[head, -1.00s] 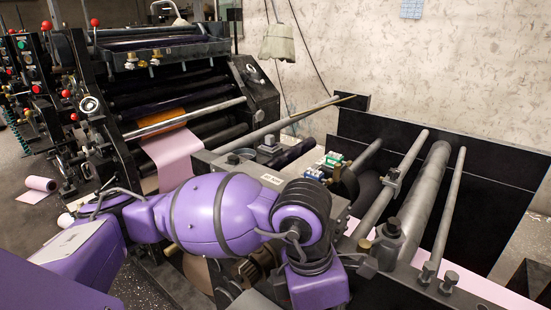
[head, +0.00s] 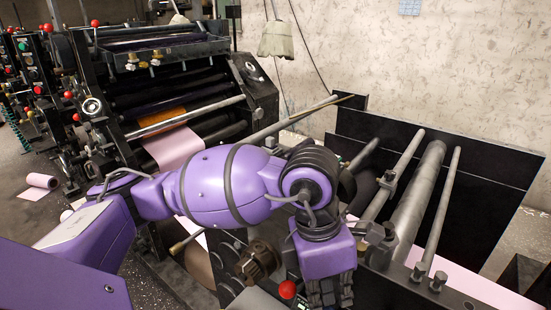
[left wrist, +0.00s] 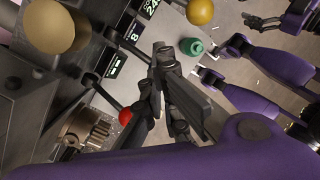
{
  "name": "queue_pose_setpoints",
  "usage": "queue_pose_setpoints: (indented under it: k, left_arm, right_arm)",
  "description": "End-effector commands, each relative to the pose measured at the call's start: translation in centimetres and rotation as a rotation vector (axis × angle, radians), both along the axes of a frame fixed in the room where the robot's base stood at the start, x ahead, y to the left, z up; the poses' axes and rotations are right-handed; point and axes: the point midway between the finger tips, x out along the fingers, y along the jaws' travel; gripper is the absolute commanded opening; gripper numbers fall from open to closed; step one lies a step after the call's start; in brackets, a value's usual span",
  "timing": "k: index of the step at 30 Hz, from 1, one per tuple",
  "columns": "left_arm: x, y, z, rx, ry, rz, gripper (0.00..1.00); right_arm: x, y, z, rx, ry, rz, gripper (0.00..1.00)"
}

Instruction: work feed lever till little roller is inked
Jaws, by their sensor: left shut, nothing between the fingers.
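My left gripper (head: 330,292) is low at the bottom edge of the head view, at the end of my purple arm. In the left wrist view my left gripper (left wrist: 162,50) is shut and empty. A lever with a red ball knob (left wrist: 126,116) stands right beside its fingers; I cannot tell whether they touch. The red knob (head: 288,290) also shows left of the gripper in the head view. Which lever is the feed lever is not clear. The little roller cannot be singled out, nor its ink seen. A dark hand (left wrist: 248,20), apparently my right gripper, is at top right.
A yellow knob (left wrist: 200,12), a green knob (left wrist: 193,47) and a large cream knob (left wrist: 50,25) are near the left gripper. A brass gear (left wrist: 85,131) is close by. Presses with rollers and a pink paper web (head: 173,147) stand behind; a grey bar (head: 418,205) lies right.

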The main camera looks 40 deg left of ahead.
Motion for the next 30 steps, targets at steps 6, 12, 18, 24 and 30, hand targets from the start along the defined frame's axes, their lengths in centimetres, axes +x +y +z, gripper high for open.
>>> queue_pose_setpoints:
  k: [6, 12, 18, 24, 30]
  left_arm:
    - [0.0, 0.0, -0.1, -0.001, 0.001, 0.0, 0.0]
    - [0.0, 0.0, -0.1, 0.0, 0.0, 0.0, 0.0]
    - [0.1, 0.0, 0.3, 0.0, -0.001, 0.0, 0.0]
    - [0.3, 0.0, 2.3, -0.001, -0.005, 0.0, 0.0]
    - [0.6, 0.0, 4.3, -0.001, -0.006, 0.0, 0.0]
  right_arm:
    - [0.0, 0.0, 0.0, 0.0, 0.0, 0.0, 0.81]
    - [0.0, 0.0, 0.0, 0.0, 0.0, 0.0, 0.81]
    - [0.1, 0.0, 0.2, 0.0, -0.003, 0.0, 0.81]
    - [0.9, 0.0, 1.5, 0.0, -0.019, 0.0, 0.81]
    - [1.8, 0.0, 3.0, 0.0, -0.04, 0.0, 0.81]
